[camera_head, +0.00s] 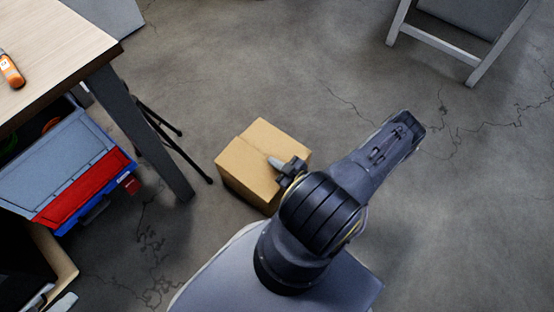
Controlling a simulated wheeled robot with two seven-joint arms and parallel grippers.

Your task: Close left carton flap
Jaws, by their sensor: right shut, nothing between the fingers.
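A small brown cardboard carton (241,163) stands on the concrete floor near the middle of the view. Its top looks covered by flaps lying about flat, with a seam across it. My right gripper (275,163) is over the right part of the carton top, shut with nothing between its fingers. I cannot tell whether its fingertips touch the carton. My right arm hides the carton's lower right part. My left gripper is not in view.
A wooden table (52,45) with an orange object (11,70) on it stands at the upper left. A blue and red case (80,170) is below it. Thin dark legs stand left of the carton. A white folding chair (470,55) is at the upper right. Floor between is clear.

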